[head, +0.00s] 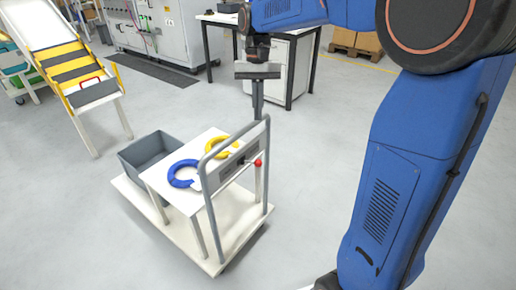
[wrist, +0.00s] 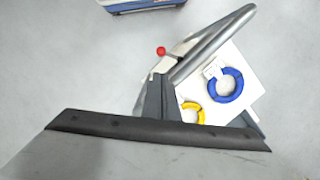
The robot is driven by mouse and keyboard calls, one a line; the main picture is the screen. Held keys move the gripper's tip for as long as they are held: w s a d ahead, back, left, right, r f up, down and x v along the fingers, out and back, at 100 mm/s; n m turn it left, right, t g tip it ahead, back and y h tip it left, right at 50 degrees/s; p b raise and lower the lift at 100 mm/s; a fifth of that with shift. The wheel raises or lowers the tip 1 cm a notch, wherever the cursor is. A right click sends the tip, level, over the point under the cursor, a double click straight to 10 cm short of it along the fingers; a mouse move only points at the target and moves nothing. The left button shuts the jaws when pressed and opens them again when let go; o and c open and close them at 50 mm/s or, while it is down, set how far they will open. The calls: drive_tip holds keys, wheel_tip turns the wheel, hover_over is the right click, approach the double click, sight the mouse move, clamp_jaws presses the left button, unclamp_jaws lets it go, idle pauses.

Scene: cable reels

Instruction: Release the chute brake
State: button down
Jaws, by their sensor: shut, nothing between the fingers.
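The chute (head: 47,28) slopes down at the upper left of the head view, with yellow side rails and dark and yellow bands on its lower part. A small red bar (head: 80,84), which may be the brake handle, sits across its lower end. My gripper (head: 257,112) points down, shut and empty, above the far side of the cart and well to the right of the chute. In the wrist view my gripper's fingers (wrist: 155,98) are close together beside the cart's rail. The chute is outside the wrist view.
The white cart (head: 190,236) has a grey rail (head: 207,190), a red-knobbed lever (head: 258,162), a grey bin (head: 150,148), and blue (head: 182,180) and yellow (head: 215,148) rings. A table (head: 215,18) and cabinets (head: 165,35) stand behind. Open floor lies between cart and chute.

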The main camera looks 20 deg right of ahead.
approach(257, 162)
wheel_tip(257, 162, down, 7)
drive_tip(key=w, duration=0.1)
drive_tip(key=shift+d+r, duration=0.15)
drive_tip(key=shift+d, duration=0.25)
drive_tip(key=shift+s+m, duration=0.25)
drive_tip(key=shift+m, duration=0.25)
drive_tip(key=m, duration=0.1)
drive_tip(key=s+m, duration=0.1)
drive_tip(key=m, duration=0.1)
drive_tip(key=s+m+y, duration=0.1)
drive_tip(key=m, duration=0.1)
drive_tip(key=shift+s+a+t, duration=0.25)
drive_tip(key=shift+a+t, duration=0.15)
drive_tip(key=shift+w, duration=0.15)
drive_tip(key=shift+w, duration=0.7)
